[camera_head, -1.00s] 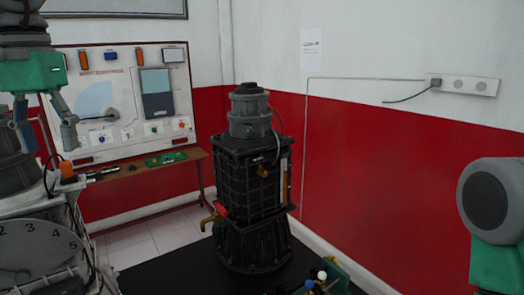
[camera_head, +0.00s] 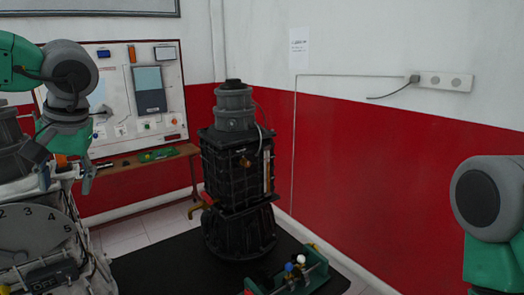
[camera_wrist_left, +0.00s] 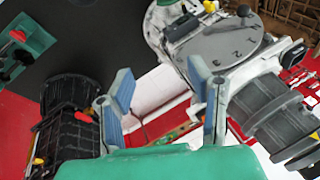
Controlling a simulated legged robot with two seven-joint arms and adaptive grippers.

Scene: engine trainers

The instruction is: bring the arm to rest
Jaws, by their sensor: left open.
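My left gripper (camera_head: 64,172) is at the left of the head view, its fingers pointing down and apart, with nothing between them. It hangs in front of the white trainer with the numbered dial (camera_head: 25,232); whether it touches it cannot be told. In the left wrist view the two blue-grey fingers (camera_wrist_left: 160,82) are spread and empty, with the dial (camera_wrist_left: 222,42) beyond them. My right arm (camera_head: 490,215) shows at the right edge of the head view; its gripper is out of view.
A tall black engine unit (camera_head: 238,165) stands on a dark surface (camera_head: 165,268) in the middle. A green fixture with coloured knobs (camera_head: 298,272) lies to its right front. A panel board (camera_head: 115,115) stands behind on a wooden bench (camera_head: 135,172). The red and white wall is behind.

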